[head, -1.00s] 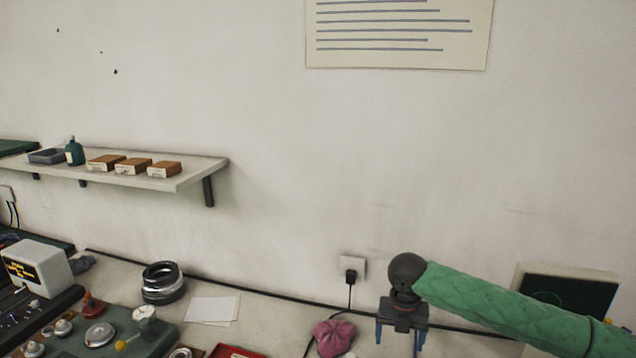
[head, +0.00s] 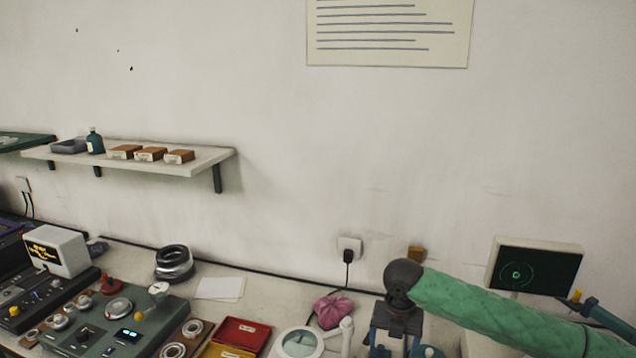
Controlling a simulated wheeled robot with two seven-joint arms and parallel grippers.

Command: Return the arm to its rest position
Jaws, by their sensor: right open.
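My right gripper (head: 396,346) hangs at the bottom of the head view, at the end of my green-sleeved arm coming in from the right. Its two blue fingers point down and stand apart, with nothing seen between them; the tips are at the lower picture edge. A white-rimmed round device (head: 299,343) stands just left of it. A stack of dark and silver rings (head: 174,264) sits on the bench near the wall. Smaller bearing rings (head: 192,328) lie on a brown board at the bottom. My left gripper is not in view.
A red tray (head: 243,334), a pink cloth (head: 332,311) and white paper (head: 219,289) lie on the bench. A green control panel (head: 118,330) is at lower left. A screen (head: 535,268) stands behind my right arm. A shelf (head: 205,161) juts from the wall.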

